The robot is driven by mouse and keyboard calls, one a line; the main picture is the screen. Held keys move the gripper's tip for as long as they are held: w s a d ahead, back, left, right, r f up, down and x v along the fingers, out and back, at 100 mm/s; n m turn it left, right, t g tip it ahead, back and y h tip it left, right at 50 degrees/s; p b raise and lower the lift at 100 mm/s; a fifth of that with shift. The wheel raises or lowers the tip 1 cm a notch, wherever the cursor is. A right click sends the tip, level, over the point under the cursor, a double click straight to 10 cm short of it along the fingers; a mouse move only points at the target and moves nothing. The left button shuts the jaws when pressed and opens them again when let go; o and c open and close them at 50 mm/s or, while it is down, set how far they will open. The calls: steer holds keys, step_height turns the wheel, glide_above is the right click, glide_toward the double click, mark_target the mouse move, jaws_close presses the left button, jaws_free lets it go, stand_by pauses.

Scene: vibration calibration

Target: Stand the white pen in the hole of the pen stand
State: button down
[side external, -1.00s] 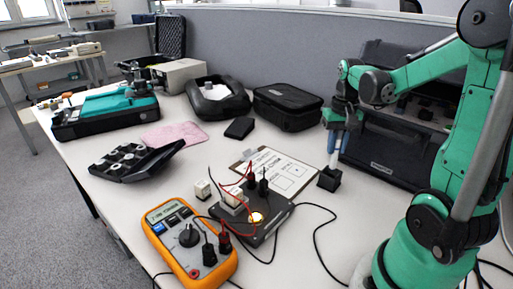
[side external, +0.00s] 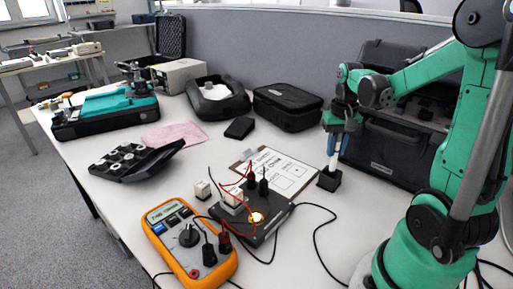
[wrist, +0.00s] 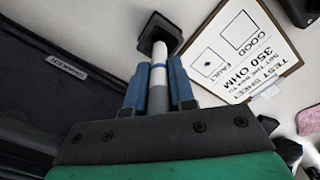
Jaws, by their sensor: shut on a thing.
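In the side view the pen (side external: 331,158) shows between my gripper and the black stand (side external: 329,181). My gripper (wrist: 160,88) is shut on the pen, with a blue finger on each side of it. The hole is hidden by the pen, and I cannot tell how deep the tip sits.
A test sheet on a clipboard (side external: 278,172) lies left of the stand. A dark box with leads (side external: 250,217) and an orange multimeter (side external: 190,245) are nearer the front. A large black case (side external: 395,150) stands close on the right. A black cable runs across the table.

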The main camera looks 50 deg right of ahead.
mark_target(332, 168)
steer(key=shift+f, duration=1.75)
stand_by(0.4)
steer(key=shift+c, duration=1.3)
jaws_free()
steer(key=shift+r, duration=4.05)
steer(key=w+a+n+t, duration=0.2)
steer(key=a+n+t, duration=0.1)
steer(key=a, duration=0.6)
steer(key=w+a+n+t, duration=0.2)
steer(key=a+n+t, duration=0.2)
steer(key=a, duration=0.6)
steer(key=shift+a+r+n, duration=0.2)
steer(key=shift+a+n, duration=0.1)
steer(key=shift+n, duration=0.7)
